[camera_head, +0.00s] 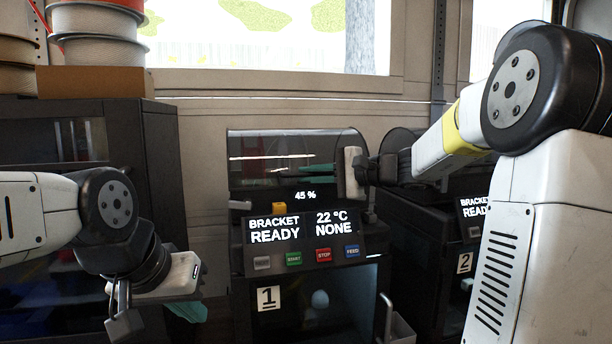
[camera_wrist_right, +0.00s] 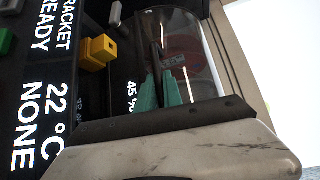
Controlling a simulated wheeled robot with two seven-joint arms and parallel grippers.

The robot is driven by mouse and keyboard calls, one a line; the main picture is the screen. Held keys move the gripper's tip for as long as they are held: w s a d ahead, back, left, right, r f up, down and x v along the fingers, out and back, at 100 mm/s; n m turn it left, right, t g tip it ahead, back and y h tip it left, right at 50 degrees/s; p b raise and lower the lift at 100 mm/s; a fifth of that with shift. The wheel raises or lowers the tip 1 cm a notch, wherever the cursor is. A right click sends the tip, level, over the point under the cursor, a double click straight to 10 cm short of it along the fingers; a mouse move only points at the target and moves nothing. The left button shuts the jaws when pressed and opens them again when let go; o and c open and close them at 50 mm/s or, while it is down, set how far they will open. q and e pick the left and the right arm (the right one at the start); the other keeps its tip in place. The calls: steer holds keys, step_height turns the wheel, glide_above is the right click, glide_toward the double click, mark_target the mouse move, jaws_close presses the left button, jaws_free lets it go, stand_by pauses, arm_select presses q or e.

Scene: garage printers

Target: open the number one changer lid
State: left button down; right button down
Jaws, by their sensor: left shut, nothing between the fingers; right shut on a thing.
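Printer number one (camera_head: 268,299) stands in the middle, with a smoky see-through changer lid (camera_head: 262,150) across its top. The lid looks down, but its exact angle is hard to tell. My right gripper (camera_head: 318,170) reaches in from the right at the lid's right part. Its teal fingers (camera_wrist_right: 160,90) also show in the right wrist view, shut on a small dark part (camera_wrist_right: 174,61) at the lid. Whether that part is the lid's handle is unclear. My left gripper (camera_head: 190,311) is shut and empty, low to the left of the printer.
A yellow block (camera_head: 279,208) and a pale grey tab (camera_head: 240,205) sit on the front above the display. Printer number two (camera_head: 440,215) stands close on the right, partly behind my right arm. A dark cabinet (camera_head: 162,150) with spools (camera_head: 100,50) above is on the left.

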steer(key=w+r, duration=0.4)
steer(key=r, duration=0.4)
steer(key=w+a+r+m+g+h, duration=0.1)
steer(key=w+r, duration=0.2)
steer(key=r, duration=0.6)
steer(key=shift+w+a+r+m+g, duration=0.25)
steer(key=shift+w+r+m+g, duration=0.05)
steer(key=shift+w, duration=0.1)
steer(key=c, duration=1.8)
jaws_free()
steer(key=shift+v, duration=3.85)
